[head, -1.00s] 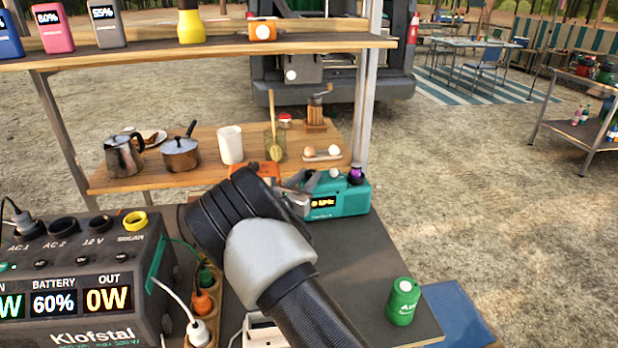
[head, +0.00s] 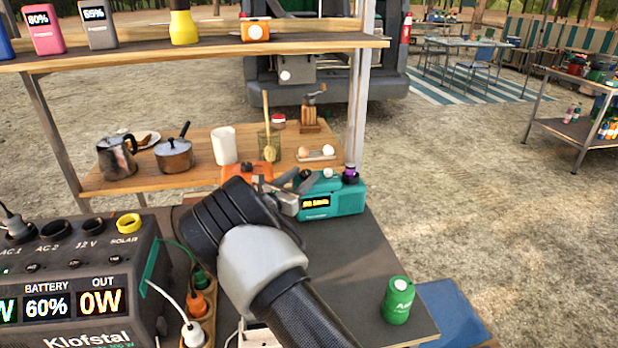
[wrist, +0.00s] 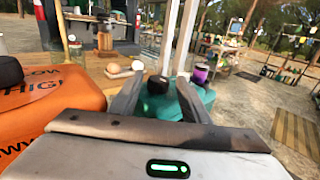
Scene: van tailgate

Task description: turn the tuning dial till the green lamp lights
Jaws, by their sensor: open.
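The teal radio (head: 345,200) stands at the back of the dark table, with a small lit amber display (head: 316,203) on its front. Its text is too small to read. My gripper (head: 312,180) reaches to the radio's top left end. In the wrist view my gripper (wrist: 157,80) is open, its two fingers on either side of a black knob (wrist: 158,84) on top of the radio (wrist: 190,103). I cannot tell whether they touch it. A purple-and-black knob-like piece (wrist: 201,73) is at the right; it also shows in the head view (head: 350,174). I see no lit green lamp on the radio.
An orange box (wrist: 50,115) with a black knob is close at left of my gripper. A power station (head: 75,265) stands at the left of the table, a green can (head: 398,300) at its front right. A shelf (head: 210,50) overhangs the back.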

